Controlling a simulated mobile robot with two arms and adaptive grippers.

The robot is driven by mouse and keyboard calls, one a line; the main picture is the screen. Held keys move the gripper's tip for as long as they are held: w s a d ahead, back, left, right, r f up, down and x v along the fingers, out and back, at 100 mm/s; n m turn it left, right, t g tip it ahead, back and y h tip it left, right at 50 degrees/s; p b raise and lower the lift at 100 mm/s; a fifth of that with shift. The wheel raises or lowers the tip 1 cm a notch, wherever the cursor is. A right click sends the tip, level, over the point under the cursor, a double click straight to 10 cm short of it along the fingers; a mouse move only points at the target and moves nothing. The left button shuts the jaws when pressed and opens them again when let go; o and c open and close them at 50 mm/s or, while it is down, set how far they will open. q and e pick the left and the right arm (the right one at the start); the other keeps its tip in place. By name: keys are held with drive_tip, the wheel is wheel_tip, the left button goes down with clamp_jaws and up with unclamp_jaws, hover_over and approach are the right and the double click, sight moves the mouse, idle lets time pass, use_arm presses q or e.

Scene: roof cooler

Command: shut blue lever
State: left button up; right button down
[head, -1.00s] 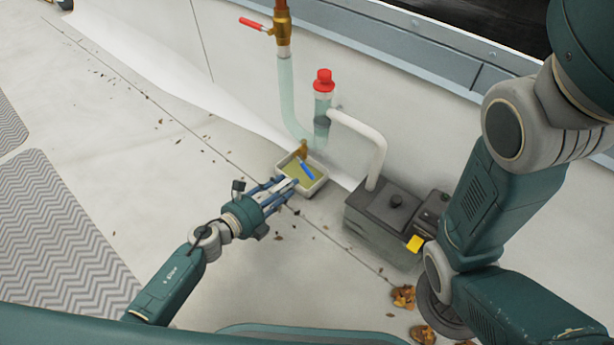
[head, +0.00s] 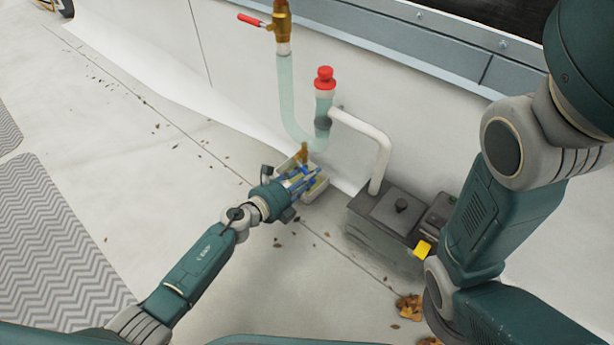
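The blue lever (head: 307,169) is on the small brass valve (head: 303,152) at the bottom of the clear tube, above a shallow pale tray (head: 318,187). My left gripper (head: 305,180) reaches over the tray from the lower left. Its fingers look apart, with the lever close to their tips. The fingers partly hide the lever, and I cannot tell whether they touch it. My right arm fills the right side of the head view, but its gripper is not visible.
A red-handled brass valve (head: 282,20) sits higher on the pipe. A red-capped clear tube (head: 324,95) and a white curved pipe (head: 384,150) stand close to the right. A grey box (head: 385,225) stands right of the tray. The floor on the left is mostly clear.

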use_arm(q)
clamp_jaws()
drive_tip(key=shift+r, duration=0.1)
drive_tip(key=r+n+p, duration=0.1)
drive_tip(key=d+n+h+p, duration=0.1)
drive_tip(key=n+p, duration=0.1)
drive_tip(key=shift+s+r+g, duration=0.35)
drive_tip(key=shift+r+g, duration=0.05)
drive_tip(key=shift+s+d+r+n+h+p, duration=0.1)
drive_tip(key=shift+r+n+h+p, duration=0.25)
drive_tip(key=shift+n+p, duration=0.3)
drive_tip(key=shift+s+d+r+n+h+p, duration=0.1)
drive_tip(key=shift+r+n+h+p, duration=0.25)
drive_tip(key=shift+n, duration=0.5)
drive_tip(key=shift+r, duration=0.15)
